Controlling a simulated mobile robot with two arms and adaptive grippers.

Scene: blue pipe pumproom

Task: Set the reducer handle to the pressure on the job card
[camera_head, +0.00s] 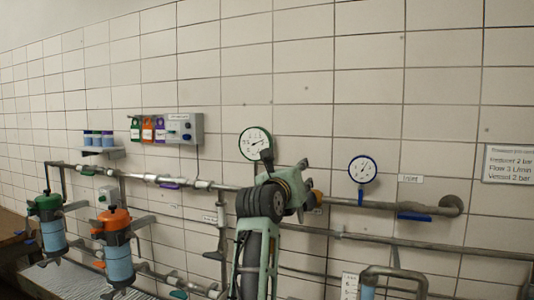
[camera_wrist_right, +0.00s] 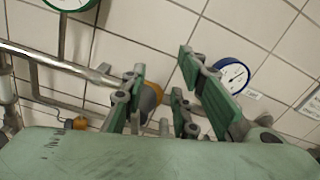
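My right gripper (camera_head: 305,188) is in front of the main pipe, between the two gauges. Its fingers are apart and empty in the right wrist view (camera_wrist_right: 165,68). An orange-yellow part, likely the reducer handle (camera_head: 318,198), shows just beyond the fingers; it sits behind the left finger in the wrist view (camera_wrist_right: 153,97), mostly hidden. I cannot tell its setting or any contact. The job card (camera_head: 510,163) on the right wall has lines reading about 2 bar, 3 L/min and 2 bar. A green-rimmed gauge (camera_head: 255,144) and a blue-rimmed gauge (camera_head: 362,169) flank the gripper. My left gripper is out of view.
The main pipe (camera_head: 385,205) runs along the wall, with a blue lever (camera_head: 414,217) under its right part. A lower pipe (camera_head: 430,246) runs beneath. Green-topped (camera_head: 50,224) and orange-topped (camera_head: 117,246) filters hang at left.

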